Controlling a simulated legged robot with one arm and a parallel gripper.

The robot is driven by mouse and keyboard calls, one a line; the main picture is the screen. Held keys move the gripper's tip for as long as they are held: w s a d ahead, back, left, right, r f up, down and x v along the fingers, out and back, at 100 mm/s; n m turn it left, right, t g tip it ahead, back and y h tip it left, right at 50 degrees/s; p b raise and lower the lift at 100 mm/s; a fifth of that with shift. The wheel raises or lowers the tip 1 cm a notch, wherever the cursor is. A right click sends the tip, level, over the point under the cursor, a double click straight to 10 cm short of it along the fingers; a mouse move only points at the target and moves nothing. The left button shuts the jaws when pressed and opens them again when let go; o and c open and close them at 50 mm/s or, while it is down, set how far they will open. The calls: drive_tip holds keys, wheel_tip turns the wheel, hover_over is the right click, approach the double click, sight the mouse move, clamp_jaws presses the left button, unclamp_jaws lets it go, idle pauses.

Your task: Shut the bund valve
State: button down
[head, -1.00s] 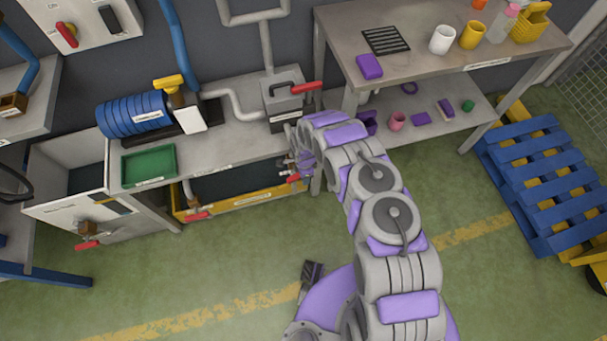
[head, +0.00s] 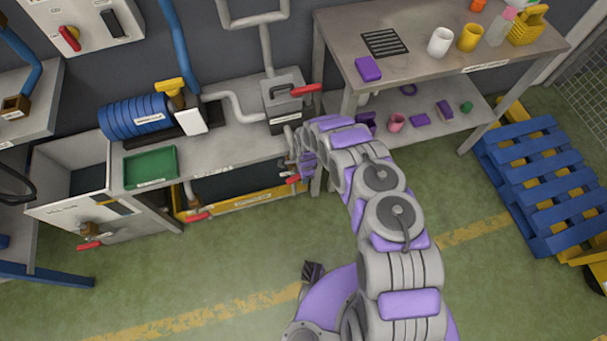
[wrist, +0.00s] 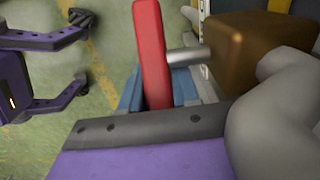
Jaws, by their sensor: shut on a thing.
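A red valve lever (wrist: 152,55) stands close up in the wrist view, joined by a short metal stem to a brown valve body (wrist: 245,55). My gripper (wrist: 158,88) is shut on this lever, with blue-grey finger pads on both sides of it. In the head view the lever (head: 293,180) shows as a small red tip at the right end of the yellow bund tray (head: 250,201) under the bench. My gripper (head: 303,166) is there too, and my wrist hides most of the valve body.
Another red lever (head: 198,217) is at the tray's left end. The bench (head: 232,148) above carries a green tray (head: 150,167) and a grey box with a red handle (head: 290,103). A shelf table (head: 430,75) stands right, a blue pallet (head: 540,185) farther right. The green floor in front is open.

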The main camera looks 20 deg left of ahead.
drive_tip(key=shift+w+r+y+p, duration=0.2)
drive_tip(key=shift+y+p, duration=0.4)
drive_tip(key=shift+p, duration=0.2)
drive_tip(key=shift+s+f+g+y, duration=0.1)
drive_tip(key=shift+f+g+y, duration=0.2)
drive_tip(key=shift+g, duration=0.2)
drive_tip(key=shift+a+f+g+y+b, duration=0.1)
drive_tip(key=shift+f+g+y+b, duration=0.15)
drive_tip(key=shift+g+y+b, duration=0.4)
drive_tip(key=shift+a+f+g+y+b, duration=0.1)
drive_tip(key=shift+f+g+y+b, duration=0.15)
drive_tip(key=shift+y+b, duration=0.7)
drive_tip(key=shift+y, duration=0.4)
drive_tip(key=shift+g, duration=0.3)
drive_tip(key=c, duration=1.1)
unclamp_jaws()
drive_tip(key=shift+f, duration=0.1)
drive_tip(key=shift+o, duration=0.9)
